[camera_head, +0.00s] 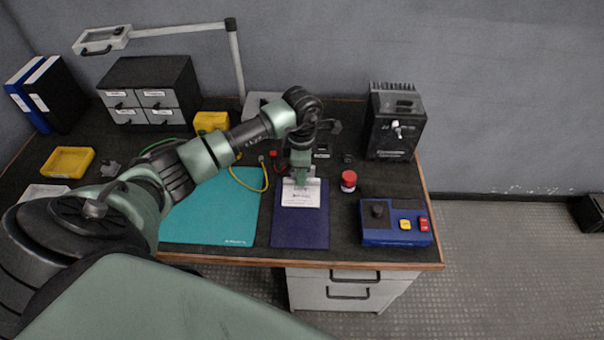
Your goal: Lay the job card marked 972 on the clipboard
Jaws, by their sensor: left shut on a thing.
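A white job card (301,193) with dark print hangs from my left gripper (301,178). The print is too small to read, so I cannot tell its number. My left gripper is shut on the card's upper part, over the dark blue clipboard (300,229). The clipboard lies at the front of the desk, and the card and gripper cover its upper part. I cannot tell whether the card touches the clipboard. My right gripper is not in view.
A teal mat (222,215) lies left of the clipboard. A red-capped jar (348,181) and a blue control box (396,222) stand to its right. A black power unit (394,125) stands behind. Yellow bins and a drawer cabinet (151,91) are at the left.

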